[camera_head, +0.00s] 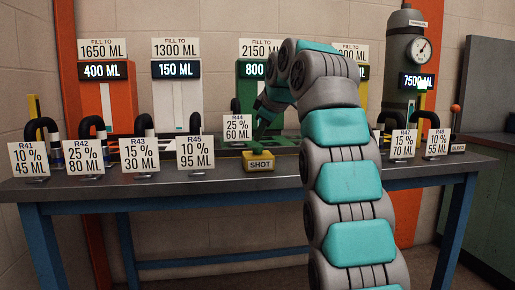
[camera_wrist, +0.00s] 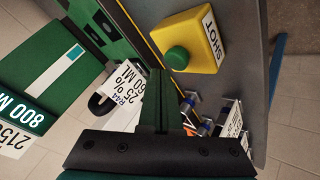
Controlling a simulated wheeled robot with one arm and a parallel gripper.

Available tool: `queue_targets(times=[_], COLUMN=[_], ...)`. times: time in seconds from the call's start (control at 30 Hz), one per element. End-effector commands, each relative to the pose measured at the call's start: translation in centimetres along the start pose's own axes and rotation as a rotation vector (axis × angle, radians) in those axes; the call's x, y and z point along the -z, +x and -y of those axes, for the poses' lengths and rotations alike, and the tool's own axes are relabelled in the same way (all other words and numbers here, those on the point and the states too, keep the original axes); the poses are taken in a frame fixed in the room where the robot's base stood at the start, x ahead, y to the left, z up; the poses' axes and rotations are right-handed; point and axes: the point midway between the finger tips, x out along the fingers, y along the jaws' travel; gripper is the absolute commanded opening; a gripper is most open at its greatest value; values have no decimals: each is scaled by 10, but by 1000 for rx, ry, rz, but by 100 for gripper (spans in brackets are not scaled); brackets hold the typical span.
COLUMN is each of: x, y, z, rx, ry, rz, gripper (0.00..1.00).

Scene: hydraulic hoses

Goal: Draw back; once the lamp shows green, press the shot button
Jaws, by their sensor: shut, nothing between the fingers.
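The yellow SHOT box (camera_head: 258,162) stands at the front edge of the bench. In the wrist view the yellow box (camera_wrist: 207,38) shows a round green button (camera_wrist: 177,58) on its face. My gripper (camera_wrist: 152,76) is shut and empty, its fingertips apart from the button in the picture. In the head view my gripper (camera_head: 262,122) hangs over the bench behind the box, partly hidden by my arm. I cannot make out a separate lamp in either view.
Hose stations with displays, such as the orange 400 ML unit (camera_head: 103,105) and white 150 ML unit (camera_head: 177,105), line the back. Several label cards, including R44 (camera_head: 238,127), stand on the bench (camera_head: 215,182). A gauge cylinder (camera_head: 404,60) stands at right.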

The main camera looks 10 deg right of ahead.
Motion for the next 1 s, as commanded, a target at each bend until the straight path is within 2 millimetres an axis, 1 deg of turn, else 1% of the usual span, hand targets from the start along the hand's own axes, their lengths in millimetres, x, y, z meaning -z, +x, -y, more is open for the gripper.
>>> queue_targets(times=[0.27, 0.57, 1.0], x=[0, -4, -5], y=[0, 6, 6], z=[0, 5, 5], rx=[0, 0, 0], ry=[0, 0, 0], rz=[0, 0, 0], gripper=[0, 0, 0])
